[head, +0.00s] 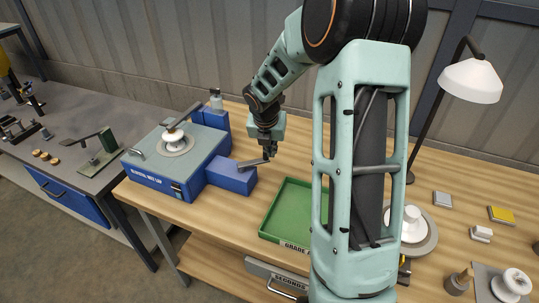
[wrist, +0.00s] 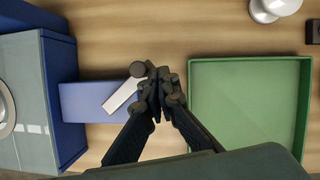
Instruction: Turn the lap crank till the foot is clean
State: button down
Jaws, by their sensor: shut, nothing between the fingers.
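The blue wet lap (head: 150,178) stands on the wooden bench at the left. A white insulator (head: 174,137) sits on its round plate under a dark arm; its foot is hidden. A low blue box (head: 232,178) juts from the lap's right side and carries the flat grey crank (head: 252,163). In the wrist view the crank (wrist: 122,95) lies slantwise over the blue box, with a round dark knob (wrist: 138,68) at its upper end. My gripper (wrist: 160,80) is shut and empty, just right of the knob; I cannot tell if they touch. My gripper (head: 268,152) is partly blurred by distance in the head view.
A green tray (head: 268,238) lies close to the right of the crank. A bottle (head: 216,99) stands behind the lap. A lamp (head: 470,82), white insulator parts and small blocks are at the right. My arm hides part of the bench.

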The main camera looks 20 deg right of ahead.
jog(key=w+a+n+y, duration=0.3)
jog(key=w+a+n, duration=0.1)
jog(key=w+n, duration=0.6)
jog(key=shift+w+a+t+y, duration=0.15)
jog(key=shift+w+t+y, duration=0.2)
jog(key=shift+w, duration=0.65)
jog(key=shift+a+n, duration=0.15)
jog(key=shift+n, duration=0.15)
dwell(0.7)
